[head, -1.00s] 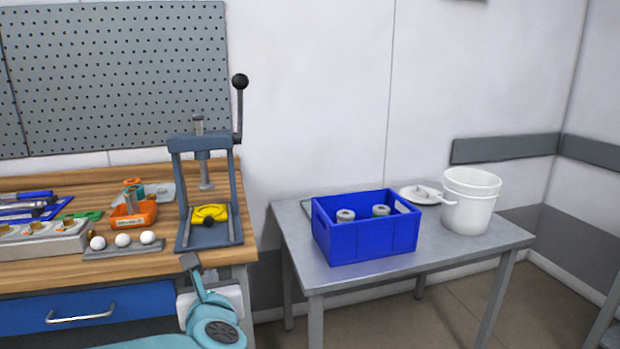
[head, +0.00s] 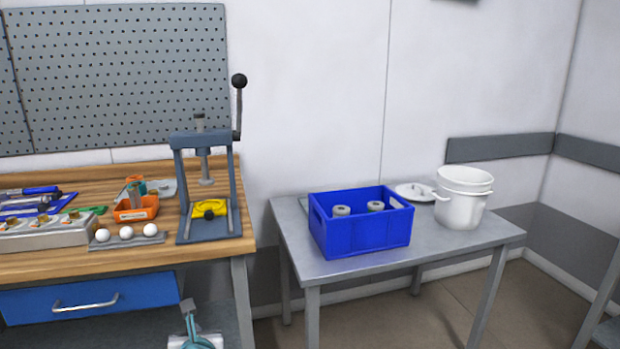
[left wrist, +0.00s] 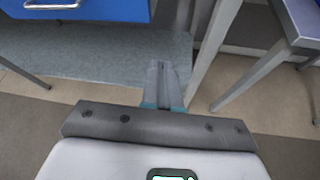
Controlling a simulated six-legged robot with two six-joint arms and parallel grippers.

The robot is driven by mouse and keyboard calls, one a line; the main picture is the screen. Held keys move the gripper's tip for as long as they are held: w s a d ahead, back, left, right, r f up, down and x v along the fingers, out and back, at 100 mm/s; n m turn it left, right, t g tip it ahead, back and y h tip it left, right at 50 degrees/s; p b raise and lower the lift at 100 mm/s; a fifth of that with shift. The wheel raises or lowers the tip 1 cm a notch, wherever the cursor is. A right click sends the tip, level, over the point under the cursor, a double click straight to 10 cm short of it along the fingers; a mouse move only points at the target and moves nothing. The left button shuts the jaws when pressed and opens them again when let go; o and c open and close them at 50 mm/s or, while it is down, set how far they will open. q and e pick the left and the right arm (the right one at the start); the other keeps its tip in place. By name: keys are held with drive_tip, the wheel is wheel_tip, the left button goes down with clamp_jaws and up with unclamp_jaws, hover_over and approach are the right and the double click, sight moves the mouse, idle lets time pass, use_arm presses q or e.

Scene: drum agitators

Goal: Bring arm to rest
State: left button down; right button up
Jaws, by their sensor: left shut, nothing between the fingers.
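My left arm shows only at the bottom edge of the head view, below the workbench top and in front of the bench. Its left gripper (head: 187,305) points up in the picture there, and most of the arm is out of frame. In the left wrist view the left gripper (left wrist: 159,70) is shut, its two grey fingers together with nothing between them. It is in front of the bench's grey lower shelf (left wrist: 100,60), apparently touching nothing. My right gripper is in neither view.
The wooden workbench (head: 40,268) carries a press (head: 205,185), an orange bin (head: 135,210) and white balls (head: 126,233). A blue drawer (head: 90,298) is beneath. A grey table (head: 440,250) holds a blue crate (head: 365,238) and white buckets (head: 462,205). Floor between is clear.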

use_arm(q)
drive_tip(key=s+d+f+m+g+h, duration=0.1)
drive_tip(key=s+f+m+g+h, duration=0.1)
drive_tip(key=s+f+m, duration=0.5)
drive_tip(key=s+d+f+m+g+h, duration=0.1)
drive_tip(key=s+f+m+g, duration=0.15)
drive_tip(key=f, duration=0.85)
drive_tip(key=s+d+f+m+g+h, duration=0.1)
drive_tip(key=s+f+m+h, duration=0.1)
drive_tip(key=s+f+m, duration=0.55)
drive_tip(key=s+d+f+m+g+h, duration=0.2)
drive_tip(key=s+d+f+m+g, duration=0.15)
drive_tip(key=s+m, duration=0.45)
drive_tip(key=s+d+f+m+g+h, duration=0.25)
drive_tip(key=s+d+m, duration=0.3)
drive_tip(key=m, duration=0.45)
wheel_tip(320, 180, up, 16)
drive_tip(key=m+p, duration=0.1)
drive_tip(key=p, duration=1.4)
drive_tip(key=shift+a+f+m, duration=0.15)
drive_tip(key=shift+f+m, duration=0.1)
drive_tip(key=shift+m, duration=0.05)
